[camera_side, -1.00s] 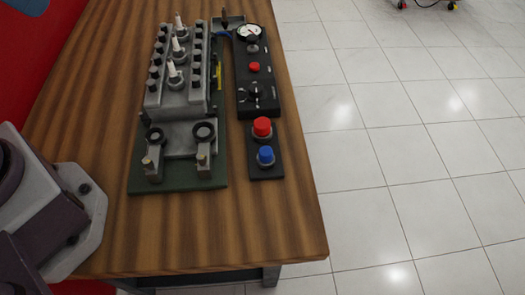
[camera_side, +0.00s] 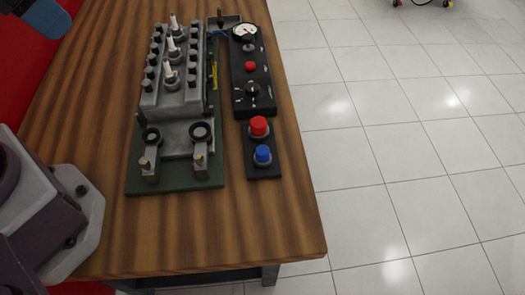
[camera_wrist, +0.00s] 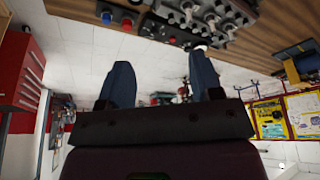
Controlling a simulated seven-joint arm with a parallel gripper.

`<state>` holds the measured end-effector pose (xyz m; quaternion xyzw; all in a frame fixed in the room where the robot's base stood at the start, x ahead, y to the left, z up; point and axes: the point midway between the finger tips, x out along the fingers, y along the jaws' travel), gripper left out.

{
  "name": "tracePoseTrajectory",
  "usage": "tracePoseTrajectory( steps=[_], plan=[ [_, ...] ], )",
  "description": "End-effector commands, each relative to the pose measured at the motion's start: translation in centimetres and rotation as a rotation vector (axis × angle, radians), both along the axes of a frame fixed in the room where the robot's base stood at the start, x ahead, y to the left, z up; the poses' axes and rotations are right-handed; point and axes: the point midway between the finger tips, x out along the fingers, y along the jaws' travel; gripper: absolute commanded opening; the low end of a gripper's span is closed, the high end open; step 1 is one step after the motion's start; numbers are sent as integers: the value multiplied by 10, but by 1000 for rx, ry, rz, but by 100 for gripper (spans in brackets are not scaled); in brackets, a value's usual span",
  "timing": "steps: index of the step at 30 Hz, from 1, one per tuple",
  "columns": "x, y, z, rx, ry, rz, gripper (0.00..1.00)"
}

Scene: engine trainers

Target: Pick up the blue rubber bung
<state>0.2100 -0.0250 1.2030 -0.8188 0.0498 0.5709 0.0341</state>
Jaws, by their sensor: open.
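The blue rubber bung (camera_side: 263,155) stands upright on the black plate (camera_side: 266,172) at the near end of the panel row, just in front of a larger red bung (camera_side: 258,127). In the wrist view a small blue thing (camera_wrist: 187,5) at the top edge is probably the same bung, and a red one (camera_wrist: 170,19) shows beside it. My gripper (camera_wrist: 160,78) is open and empty, its two blue fingers apart and clear of the bench. In the side view, a blue part (camera_side: 45,17) at the top left corner is probably one of my fingers.
A grey engine block (camera_side: 175,100) with several upright plugs stands on a green base (camera_side: 175,178) left of the bung. A black control panel (camera_side: 249,85) with a gauge lies behind it. The front of the wooden bench (camera_side: 200,235) is bare.

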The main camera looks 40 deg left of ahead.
Motion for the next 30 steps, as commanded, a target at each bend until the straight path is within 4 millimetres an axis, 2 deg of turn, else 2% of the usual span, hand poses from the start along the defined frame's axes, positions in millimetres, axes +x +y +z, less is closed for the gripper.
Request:
tracePoseTrajectory(
  steps=[5,11,17,22,25,27,30],
  plan=[
    [36,-41,-24,23,156,-89,59],
    [75,-96,-61,42,279,6,59],
    [105,-160,-116,76,343,228,59],
    [126,-211,-169,71,321,555,59],
    [142,-225,-176,15,276,770,59],
    [152,-230,-169,-41,246,891,59],
    [155,-232,-166,-83,228,1015,59]
  ],
)
